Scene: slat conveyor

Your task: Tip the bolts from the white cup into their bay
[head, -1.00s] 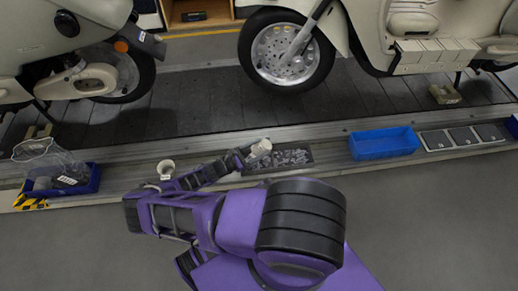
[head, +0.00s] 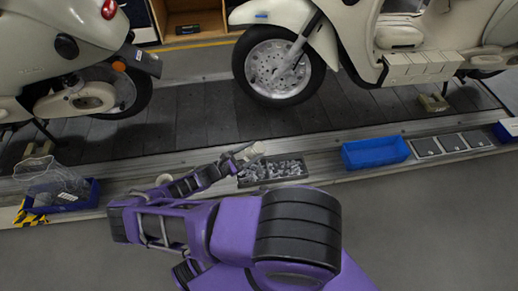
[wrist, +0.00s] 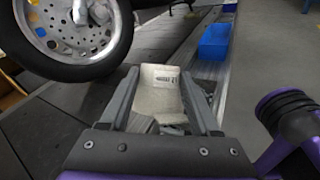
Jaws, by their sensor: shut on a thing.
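The white cup (head: 252,153) is held tilted at the end of my arm, over the back left edge of a dark bay (head: 275,184). Bright grey bolts (head: 280,170) lie spread in that bay. My gripper (head: 240,157) is shut on the cup. In the wrist view the cup (wrist: 163,88) sits between both fingers, its pale side with a small dark label facing the camera. The inside of the cup is hidden, so I cannot tell whether bolts are in it.
A blue bin (head: 375,153) and grey lidded bays (head: 450,143) lie to the right. A dark blue bin (head: 90,196) with a clear bag is at far left. Scooters stand on the conveyor (head: 190,115) behind.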

